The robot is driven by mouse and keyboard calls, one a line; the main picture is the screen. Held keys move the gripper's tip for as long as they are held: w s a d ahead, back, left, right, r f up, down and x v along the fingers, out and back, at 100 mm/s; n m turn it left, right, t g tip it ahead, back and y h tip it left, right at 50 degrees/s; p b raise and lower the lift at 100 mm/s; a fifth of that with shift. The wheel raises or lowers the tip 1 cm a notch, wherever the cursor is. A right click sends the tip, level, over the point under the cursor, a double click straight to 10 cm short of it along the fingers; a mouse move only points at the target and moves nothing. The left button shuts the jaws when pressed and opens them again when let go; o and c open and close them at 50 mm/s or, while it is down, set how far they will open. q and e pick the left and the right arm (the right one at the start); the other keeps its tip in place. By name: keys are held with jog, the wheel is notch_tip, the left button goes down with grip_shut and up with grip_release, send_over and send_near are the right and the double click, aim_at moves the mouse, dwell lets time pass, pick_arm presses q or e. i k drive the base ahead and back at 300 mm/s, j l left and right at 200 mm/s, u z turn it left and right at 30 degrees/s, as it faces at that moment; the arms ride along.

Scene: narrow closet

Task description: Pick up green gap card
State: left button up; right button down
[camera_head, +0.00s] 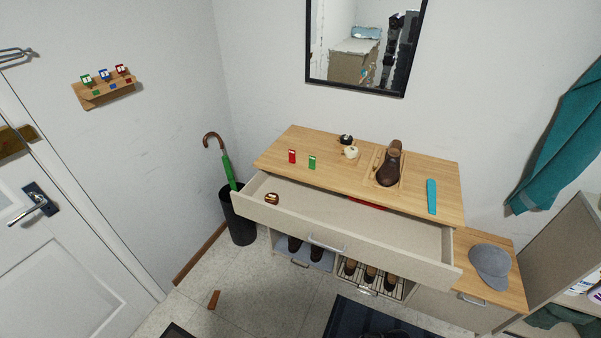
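A small green card (312,162) stands on the wooden cabinet top (335,145), near its front left edge. A similar red card (292,156) stands just to its left, apart from it. Both carry a small pale mark. Neither of my grippers is in view, and nothing touches the green card.
An open drawer (350,215) juts out below the cabinet top, with a small round brown item (271,198) at its left end. A brown shoe (389,164) and a turquoise strip (431,196) are further right. An umbrella stand (240,222) is left. A wall rack (106,92) holds coloured items.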

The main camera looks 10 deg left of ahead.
aim_at(312, 160)
jog(key=u, duration=0.15)
jog(key=j+z, duration=0.2)
jog(key=z, duration=0.15)
jog(key=k+j+z, duration=0.1)
jog(key=z, duration=0.25)
jog(key=k+j+z, duration=0.15)
jog(key=z, duration=0.25)
